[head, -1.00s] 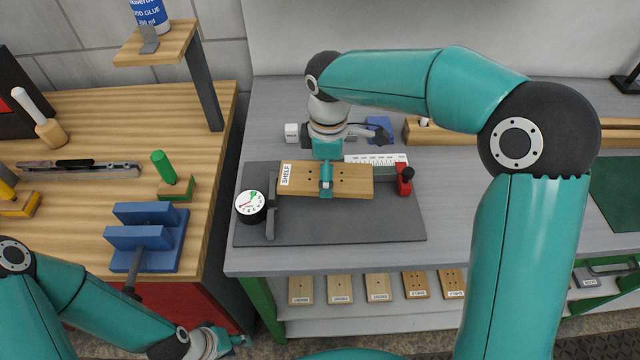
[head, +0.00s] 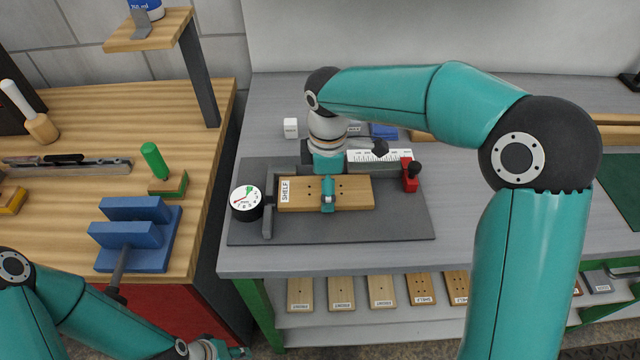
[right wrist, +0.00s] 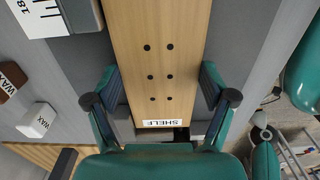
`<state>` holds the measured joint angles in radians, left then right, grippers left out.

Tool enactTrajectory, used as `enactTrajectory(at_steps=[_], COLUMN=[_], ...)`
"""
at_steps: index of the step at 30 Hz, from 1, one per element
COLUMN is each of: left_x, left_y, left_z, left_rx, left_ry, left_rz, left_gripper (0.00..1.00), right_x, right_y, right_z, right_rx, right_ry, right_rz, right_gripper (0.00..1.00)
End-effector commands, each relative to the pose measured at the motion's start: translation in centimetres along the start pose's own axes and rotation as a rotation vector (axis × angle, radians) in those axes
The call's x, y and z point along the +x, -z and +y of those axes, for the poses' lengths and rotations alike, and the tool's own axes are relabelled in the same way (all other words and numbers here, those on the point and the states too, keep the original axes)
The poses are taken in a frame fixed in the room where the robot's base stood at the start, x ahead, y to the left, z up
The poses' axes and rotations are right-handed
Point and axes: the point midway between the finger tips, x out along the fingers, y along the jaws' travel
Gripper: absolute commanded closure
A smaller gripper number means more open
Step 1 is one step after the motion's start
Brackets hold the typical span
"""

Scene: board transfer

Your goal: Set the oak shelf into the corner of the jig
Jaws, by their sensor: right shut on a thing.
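The oak shelf (head: 355,192), a light board with a SHELF label at its left end, is level over the jig (head: 340,228), a dark grey plate. My right gripper (head: 328,198) is shut across the shelf's middle. In the right wrist view the shelf (right wrist: 155,55) lies between the fingers (right wrist: 160,100). The shelf's label end is close to the jig's left fence (head: 268,215); the back fence with a ruler (head: 372,155) is behind it. I cannot tell whether the shelf touches plate or fences. My left gripper (head: 238,352) is low at the bottom edge, its jaws unclear.
A dial gauge (head: 246,202) stands outside the left fence and a red clamp (head: 410,175) at the jig's right. A white wax block (head: 290,128) lies behind. A blue vise-like block (head: 135,235) is on the wooden bench.

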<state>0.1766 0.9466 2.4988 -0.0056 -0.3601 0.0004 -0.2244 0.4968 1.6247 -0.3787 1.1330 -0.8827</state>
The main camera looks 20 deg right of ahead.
Motion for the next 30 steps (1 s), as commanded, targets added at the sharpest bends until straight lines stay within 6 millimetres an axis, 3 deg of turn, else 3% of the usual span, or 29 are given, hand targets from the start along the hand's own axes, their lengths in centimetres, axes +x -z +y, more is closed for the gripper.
enactTrajectory(at_steps=[30], left_x=[-0.4], left_y=[0.0], left_z=[0.1], left_rx=[0.000], left_ry=[0.000], left_rz=[0.000], left_gripper=[0.60], right_x=[0.0], right_y=[1.2], right_z=[0.0], right_rx=[-0.002], right_ry=[-0.001], right_rz=[0.001], right_gripper=[0.58])
